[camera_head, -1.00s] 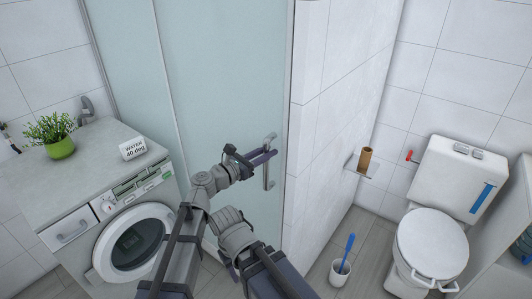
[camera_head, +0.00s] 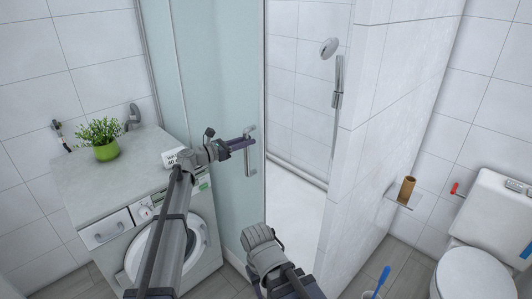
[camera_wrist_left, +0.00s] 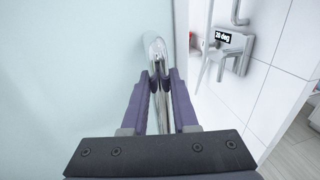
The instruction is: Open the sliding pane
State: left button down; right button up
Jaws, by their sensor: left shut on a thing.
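The sliding pane (camera_head: 221,90) is a pale frosted glass panel at the shower's left side. A wide gap is open between its right edge and the white tiled wall. Its metal handle (camera_head: 249,155) is a vertical bar near that edge; it also shows in the left wrist view (camera_wrist_left: 156,52). My left gripper (camera_head: 247,144) is shut on the handle, with its purple fingers (camera_wrist_left: 160,84) on either side of the bar. My right arm shows low in the middle of the head view; its fingertips are not in view.
The shower (camera_head: 295,200) with its white floor and shower head (camera_head: 329,48) shows through the gap. A washing machine (camera_head: 180,240) under a counter (camera_head: 125,165) with a plant (camera_head: 105,150) stands left. The tiled wall (camera_head: 375,150), toilet (camera_head: 475,265) and paper holder (camera_head: 404,198) are right.

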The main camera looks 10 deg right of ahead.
pick_arm(q)
jog(key=w+a, duration=0.2)
jog(key=w, duration=0.1)
jog(key=w+a, duration=0.5)
jog(key=w, duration=0.1)
jog(key=shift+w+a, duration=0.25)
jog(key=shift+w, duration=0.05)
jog(key=c, duration=0.7)
grip_release()
jog(key=shift+s, duration=0.1)
jog(key=v, duration=0.7)
jog(key=shift+s+a, duration=0.1)
jog(key=shift+a, duration=0.25)
